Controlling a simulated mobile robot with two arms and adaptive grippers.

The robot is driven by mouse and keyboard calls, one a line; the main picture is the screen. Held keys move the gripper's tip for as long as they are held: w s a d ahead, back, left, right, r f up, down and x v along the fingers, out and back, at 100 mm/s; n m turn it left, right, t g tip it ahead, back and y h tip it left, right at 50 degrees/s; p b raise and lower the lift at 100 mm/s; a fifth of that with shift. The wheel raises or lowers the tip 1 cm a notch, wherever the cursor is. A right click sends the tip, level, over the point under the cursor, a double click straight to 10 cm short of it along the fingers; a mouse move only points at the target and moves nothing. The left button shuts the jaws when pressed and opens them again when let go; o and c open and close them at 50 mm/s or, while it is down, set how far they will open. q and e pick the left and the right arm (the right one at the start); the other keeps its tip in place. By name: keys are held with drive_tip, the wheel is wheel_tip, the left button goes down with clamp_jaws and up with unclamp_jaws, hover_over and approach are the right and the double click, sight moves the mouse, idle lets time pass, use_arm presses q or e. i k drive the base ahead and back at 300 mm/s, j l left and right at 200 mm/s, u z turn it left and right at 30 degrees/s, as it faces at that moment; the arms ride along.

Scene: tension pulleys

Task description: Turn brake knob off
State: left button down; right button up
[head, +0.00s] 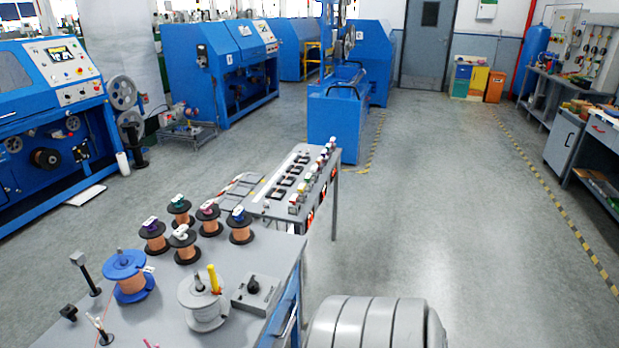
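A small grey box with a black knob (253,286) on its top sits at the right front corner of the near grey table (150,225). It looks like the brake knob; its setting is too small to read. Right beside it, on the left, stands a grey spool (203,312) with a yellow upright piece (214,279). A blue spool with copper-coloured wire (131,286) stands further left. Neither of my grippers shows in the head view.
Several black-flanged copper wire spools (184,244) stand behind on the table. A second table (262,208) with small devices adjoins behind. Blue machines (220,75) line the back left. The floor (440,220) to the right is open.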

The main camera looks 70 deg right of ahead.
sight(253, 288)
drive_tip(key=z, duration=1.85)
